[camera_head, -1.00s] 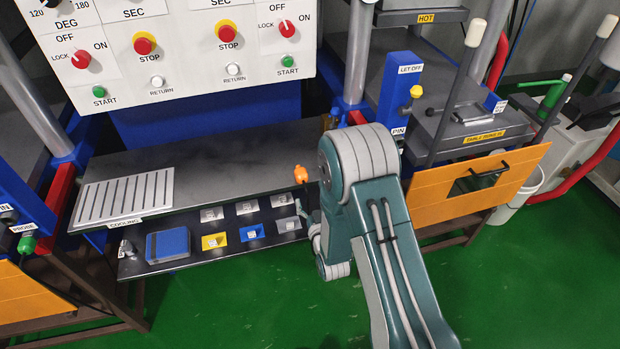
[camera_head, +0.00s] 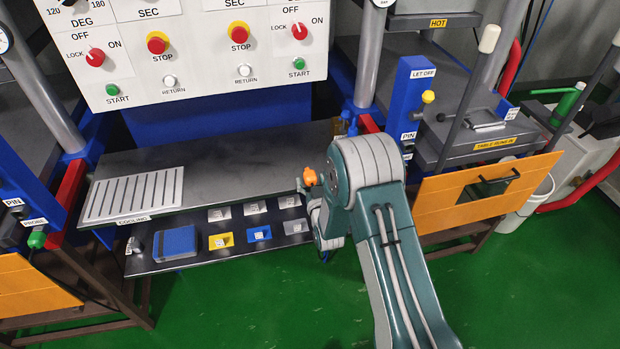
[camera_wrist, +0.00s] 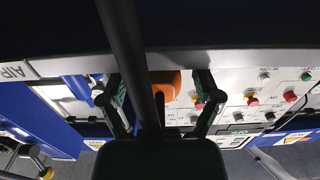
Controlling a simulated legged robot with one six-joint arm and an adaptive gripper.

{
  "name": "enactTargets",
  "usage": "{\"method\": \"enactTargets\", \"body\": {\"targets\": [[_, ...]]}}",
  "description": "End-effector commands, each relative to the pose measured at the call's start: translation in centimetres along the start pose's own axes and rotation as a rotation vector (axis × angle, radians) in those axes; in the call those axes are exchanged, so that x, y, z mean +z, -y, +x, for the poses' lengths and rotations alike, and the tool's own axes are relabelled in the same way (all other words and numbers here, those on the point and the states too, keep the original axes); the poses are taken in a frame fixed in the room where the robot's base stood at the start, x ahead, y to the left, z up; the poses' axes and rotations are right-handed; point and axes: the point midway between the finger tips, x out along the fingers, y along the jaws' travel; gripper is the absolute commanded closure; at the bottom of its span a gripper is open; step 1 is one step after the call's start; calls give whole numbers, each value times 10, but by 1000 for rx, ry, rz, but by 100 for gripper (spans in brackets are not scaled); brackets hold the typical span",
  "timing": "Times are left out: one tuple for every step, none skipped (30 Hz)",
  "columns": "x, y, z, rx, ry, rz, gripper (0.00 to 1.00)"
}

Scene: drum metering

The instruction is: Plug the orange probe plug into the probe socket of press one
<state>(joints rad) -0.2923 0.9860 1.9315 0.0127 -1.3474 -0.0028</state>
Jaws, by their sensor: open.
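The orange probe plug (camera_head: 310,177) shows in the head view just left of my arm's elbow, in front of the bench's right end. In the wrist view an orange body (camera_wrist: 166,82) lies between the two fingers of my gripper (camera_wrist: 158,98), partly covered by a dark bar. The fingers are spread apart, and I cannot tell whether either touches it. In the head view my gripper is mostly hidden by my arm. A green plug (camera_head: 37,240) sits by the PROBE label on the left press. No press number is readable, and no empty probe socket is clearly visible.
The steel bench (camera_head: 240,150) carries a slatted cooling plate (camera_head: 136,194). The lower shelf holds a blue book (camera_head: 175,242) and several small labelled blocks. The control panel (camera_head: 190,50) is above. An orange guard (camera_head: 440,200) juts out at right. Green floor is open in front.

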Motion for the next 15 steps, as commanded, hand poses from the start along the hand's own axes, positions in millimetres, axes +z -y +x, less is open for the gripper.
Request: {"method": "enactTargets", "body": {"targets": [[0, 0, 0, 0, 0, 0, 18], [0, 0, 0, 0, 0, 0, 18], [0, 0, 0, 0, 0, 0, 18], [0, 0, 0, 0, 0, 0, 18], [0, 0, 0, 0, 0, 0, 31], [0, 0, 0, 0, 0, 0, 49], [0, 0, 0, 0, 0, 0, 62], [0, 0, 0, 0, 0, 0, 76], [0, 0, 0, 0, 0, 0, 93], [0, 0, 0, 0, 0, 0, 100], [0, 0, 0, 0, 0, 0, 100], [0, 0, 0, 0, 0, 0, 100], [0, 0, 0, 0, 0, 0, 100], [0, 0, 0, 0, 0, 0, 100], [0, 0, 0, 0, 0, 0, 100]]}}
